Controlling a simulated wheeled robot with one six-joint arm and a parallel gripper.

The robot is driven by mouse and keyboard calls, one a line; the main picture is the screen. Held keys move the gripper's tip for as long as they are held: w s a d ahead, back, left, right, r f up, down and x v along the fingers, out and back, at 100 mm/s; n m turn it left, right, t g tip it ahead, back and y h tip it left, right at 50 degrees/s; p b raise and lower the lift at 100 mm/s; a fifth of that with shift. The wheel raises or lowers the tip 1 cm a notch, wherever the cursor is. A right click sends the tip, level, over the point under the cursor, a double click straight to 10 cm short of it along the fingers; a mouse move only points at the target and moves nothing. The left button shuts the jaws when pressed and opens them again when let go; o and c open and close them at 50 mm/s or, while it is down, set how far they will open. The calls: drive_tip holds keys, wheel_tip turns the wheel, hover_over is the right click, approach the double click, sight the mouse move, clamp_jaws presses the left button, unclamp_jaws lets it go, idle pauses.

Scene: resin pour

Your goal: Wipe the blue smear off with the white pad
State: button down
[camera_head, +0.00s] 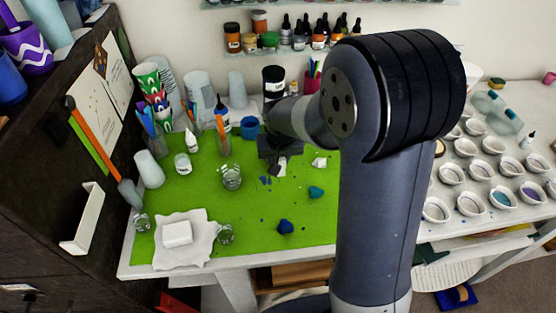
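A small blue smear (265,180) marks the green mat near its middle. A thick white block (178,233), which looks like the white pad, lies on a crumpled white sheet (203,247) at the front left of the mat. My gripper (277,170) hangs low over the back middle of the mat, just behind and right of the smear. A small pale shape (282,164) shows under it; I cannot tell whether it is held or lies behind. My arm covers part of the gripper, and its finger opening is too small to make out.
A glass jar (232,177) stands left of the smear. Blue lumps (286,227) and a teal lump (316,192) lie on the green mat (265,205). Cups and bottles crowd the back left. Several small white dishes (468,147) fill the right table.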

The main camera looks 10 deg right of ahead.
drive_tip(key=shift+r+p, duration=0.75)
drive_tip(key=shift+r, duration=0.75)
drive_tip(key=shift+f+b, duration=0.15)
drive_tip(key=shift+b, duration=0.2)
